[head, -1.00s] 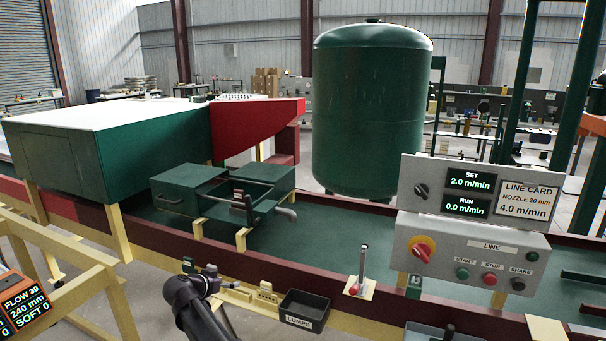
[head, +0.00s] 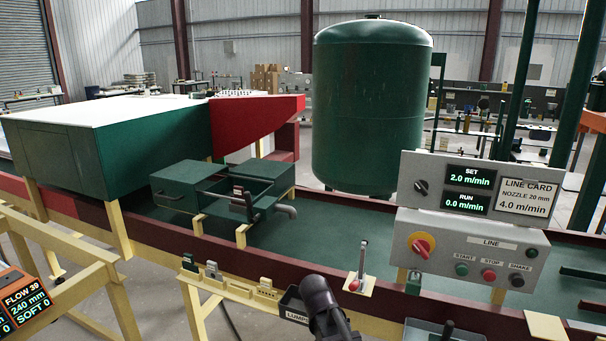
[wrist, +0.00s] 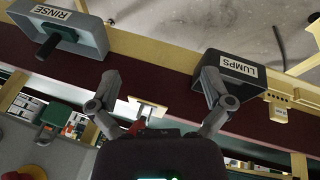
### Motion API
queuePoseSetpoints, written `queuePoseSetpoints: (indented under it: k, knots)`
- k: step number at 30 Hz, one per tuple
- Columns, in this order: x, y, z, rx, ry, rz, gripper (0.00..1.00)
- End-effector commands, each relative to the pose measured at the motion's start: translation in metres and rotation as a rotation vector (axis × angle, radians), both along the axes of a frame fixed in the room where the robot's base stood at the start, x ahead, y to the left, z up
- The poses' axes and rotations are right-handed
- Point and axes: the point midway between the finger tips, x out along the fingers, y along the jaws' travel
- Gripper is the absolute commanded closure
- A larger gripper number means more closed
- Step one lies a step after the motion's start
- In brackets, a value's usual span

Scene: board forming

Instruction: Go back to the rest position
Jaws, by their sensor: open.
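My gripper (wrist: 161,75) is open in the wrist view, with its two grey fingers spread apart and nothing between them. My dark arm stands at the bottom middle of the head view, in front of the lumps tray (head: 290,302) and partly covering it. My fingers cannot be made out there. In the wrist view the lumps tray (wrist: 238,68) lies beside and partly behind the right finger; contact cannot be told. The lever with a red knob (head: 355,285) stands just right of my arm; its red knob (wrist: 137,127) shows between the finger bases in the wrist view.
The rinse tray (wrist: 92,38) holds a dark-handled tool. A control box (head: 470,262) with buttons and a speed display (head: 467,191) stands at the right. A green headbox (head: 60,160), a green tank (head: 370,110) and small rail blocks (head: 212,270) stand around the line.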

Motion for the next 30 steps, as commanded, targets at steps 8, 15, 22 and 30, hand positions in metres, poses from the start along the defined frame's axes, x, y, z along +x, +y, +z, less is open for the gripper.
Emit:
queuePoseSetpoints:
  k: [8,15,22,30]
  knots:
    - [-0.063,-0.057,-0.011,0.156,0.154,0.077,0.00]
    - [-0.099,-0.079,-0.013,0.271,0.217,0.150,0.00]
    - [-0.108,-0.085,-0.013,0.306,0.231,0.176,0.00]
    - [-0.107,-0.085,-0.013,0.306,0.231,0.176,0.00]
